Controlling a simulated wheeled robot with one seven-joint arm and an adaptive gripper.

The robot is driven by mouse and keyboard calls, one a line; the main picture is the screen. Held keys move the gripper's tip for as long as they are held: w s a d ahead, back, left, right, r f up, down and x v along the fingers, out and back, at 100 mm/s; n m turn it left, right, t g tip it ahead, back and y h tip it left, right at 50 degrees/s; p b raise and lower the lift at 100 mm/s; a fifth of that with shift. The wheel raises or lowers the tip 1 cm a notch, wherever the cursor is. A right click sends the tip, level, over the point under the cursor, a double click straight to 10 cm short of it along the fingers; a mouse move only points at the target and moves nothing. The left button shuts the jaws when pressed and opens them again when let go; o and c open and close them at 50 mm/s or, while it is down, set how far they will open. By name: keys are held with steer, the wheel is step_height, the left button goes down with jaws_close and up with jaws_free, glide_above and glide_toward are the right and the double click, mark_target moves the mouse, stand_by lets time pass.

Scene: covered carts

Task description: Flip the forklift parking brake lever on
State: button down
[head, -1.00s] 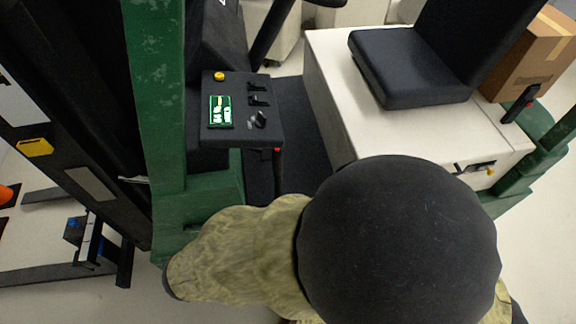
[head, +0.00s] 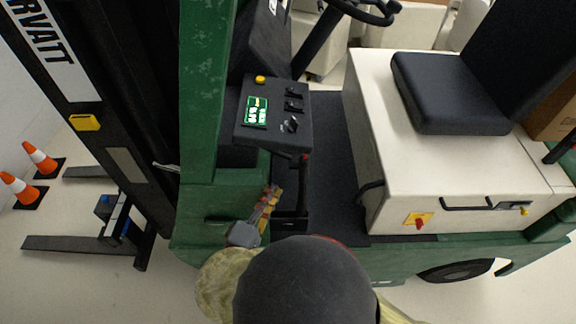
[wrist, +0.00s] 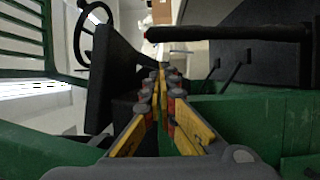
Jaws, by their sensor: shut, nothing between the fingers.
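The green forklift (head: 210,90) fills the head view, with a dark control panel (head: 272,112) beside its mast. A black lever (head: 304,185) with a red tip stands below the panel's right corner; I take it to be the parking brake lever. In the wrist view, a long black bar with a red end (wrist: 230,33), apparently the same lever, crosses the upper right. My gripper (head: 273,190) is shut and empty, just left of the lever in the head view. In the wrist view its fingertips (wrist: 162,74) show a gap from the bar.
A seat (head: 440,90) sits on the white body (head: 395,165), which carries a yellow-and-red switch (head: 418,220). The steering wheel (head: 370,12) is above the panel. Orange cones (head: 40,157) and forks (head: 80,245) are at left. The dark floor (head: 335,200) right of the lever looks clear.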

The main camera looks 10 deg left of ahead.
steer(key=shift+w, duration=0.1)
steer(key=w+d+b, duration=0.1)
steer(key=w, duration=0.8)
steer(key=shift+w+d, duration=0.35)
steer(key=shift+w, duration=0.05)
steer(key=shift+b, duration=0.3)
